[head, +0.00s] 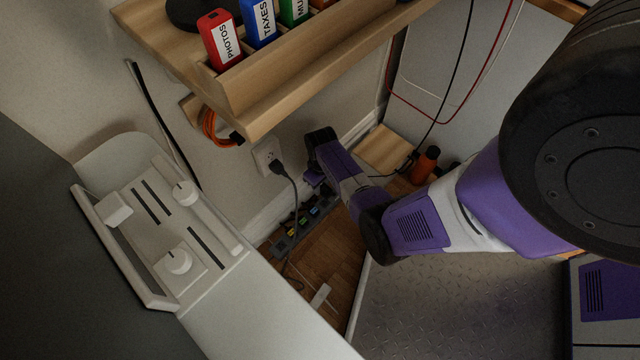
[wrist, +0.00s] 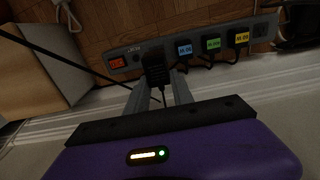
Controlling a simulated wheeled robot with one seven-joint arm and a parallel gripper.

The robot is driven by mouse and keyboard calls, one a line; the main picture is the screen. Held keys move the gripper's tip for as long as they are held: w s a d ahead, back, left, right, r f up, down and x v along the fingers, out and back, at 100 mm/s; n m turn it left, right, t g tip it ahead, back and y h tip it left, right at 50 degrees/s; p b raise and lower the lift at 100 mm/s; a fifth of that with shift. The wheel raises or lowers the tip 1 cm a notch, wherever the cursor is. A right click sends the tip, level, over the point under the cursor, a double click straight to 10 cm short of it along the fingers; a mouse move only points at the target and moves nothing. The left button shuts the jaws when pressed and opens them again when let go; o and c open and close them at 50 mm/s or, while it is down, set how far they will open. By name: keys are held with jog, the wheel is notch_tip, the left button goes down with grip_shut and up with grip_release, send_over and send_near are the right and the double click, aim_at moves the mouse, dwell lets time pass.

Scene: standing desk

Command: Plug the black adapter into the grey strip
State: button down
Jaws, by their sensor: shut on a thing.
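The grey strip (wrist: 210,36) lies near the wall on the wood floor in the wrist view, with a red switch (wrist: 117,63) at its left end. Plugs with blue, green and yellow labels sit along it. The black adapter (wrist: 155,70) is between the fingertips of my gripper (wrist: 158,82), which is shut on it. The adapter overlaps the strip between the switch and the blue-labelled plug; I cannot tell whether it is seated in a socket. In the head view my arm reaches down beside the strip (head: 281,244); the adapter is not clear there.
A wooden desk shelf (head: 262,118) with labelled boxes overhangs the area. A wall outlet (head: 266,157) holds a black plug, its cord hanging toward the strip. Dark cables run near my gripper in the wrist view. An orange bottle (head: 425,165) stands beyond my arm.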

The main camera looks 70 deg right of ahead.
jog(key=b, duration=0.5)
send_over(321, 200)
jog(key=shift+f, duration=2.9)
jog(key=shift+f+b, duration=0.85)
jog(key=shift+f, duration=0.35)
jog(key=c, duration=1)
grip_release()
notch_tip(321, 200, up, 8)
jog(key=p, duration=0.5)
jog(key=shift+f, duration=0.1)
